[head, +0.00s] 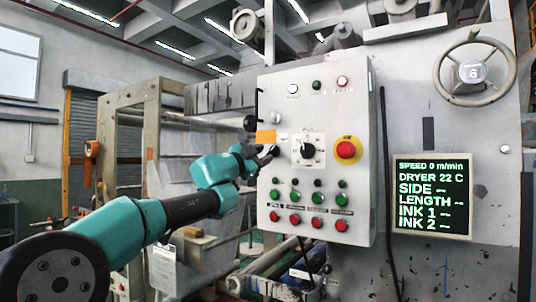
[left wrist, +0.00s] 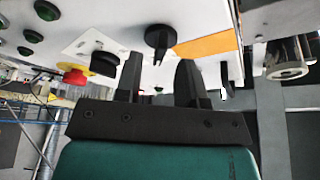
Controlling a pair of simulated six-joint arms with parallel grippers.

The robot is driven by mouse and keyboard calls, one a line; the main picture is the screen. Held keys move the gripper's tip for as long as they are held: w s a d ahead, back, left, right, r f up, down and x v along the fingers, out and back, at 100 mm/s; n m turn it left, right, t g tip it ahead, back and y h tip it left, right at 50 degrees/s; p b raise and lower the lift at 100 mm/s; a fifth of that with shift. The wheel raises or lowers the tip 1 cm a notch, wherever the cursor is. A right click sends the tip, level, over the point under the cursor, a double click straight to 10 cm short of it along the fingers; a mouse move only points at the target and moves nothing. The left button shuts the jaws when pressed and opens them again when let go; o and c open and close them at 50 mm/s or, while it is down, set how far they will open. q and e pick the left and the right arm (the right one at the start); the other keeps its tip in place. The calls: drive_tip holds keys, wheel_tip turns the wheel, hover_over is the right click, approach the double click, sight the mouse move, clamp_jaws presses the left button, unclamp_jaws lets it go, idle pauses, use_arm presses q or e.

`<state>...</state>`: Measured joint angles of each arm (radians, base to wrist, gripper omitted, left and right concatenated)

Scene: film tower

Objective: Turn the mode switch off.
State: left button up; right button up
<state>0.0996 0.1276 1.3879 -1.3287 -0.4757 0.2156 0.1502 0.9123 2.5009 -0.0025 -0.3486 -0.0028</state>
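The large black rotary switch on a white plate (head: 307,150), probably the mode switch, is on the grey control panel (head: 270,90); its lettering is too small to read. It also shows as a dark knob in the left wrist view (left wrist: 103,63). My left gripper (head: 270,152) is just left of that plate, in front of the panel. In the left wrist view its two fingers (left wrist: 158,82) are apart with nothing held between them. Another black knob (left wrist: 160,38), beside the orange label (left wrist: 208,45), appears beyond the fingertips; contact cannot be told. My right gripper is not visible.
A red mushroom button on yellow (head: 346,149) is right of the switch. Rows of green (head: 317,197) and red (head: 314,223) buttons lie below. A green-text display (head: 432,195) and handwheel (head: 474,72) are farther right.

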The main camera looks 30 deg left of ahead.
sight(273, 151)
use_arm(q)
drive_tip(key=shift+x, duration=1.35)
drive_tip(key=shift+s, duration=0.1)
clamp_jaws()
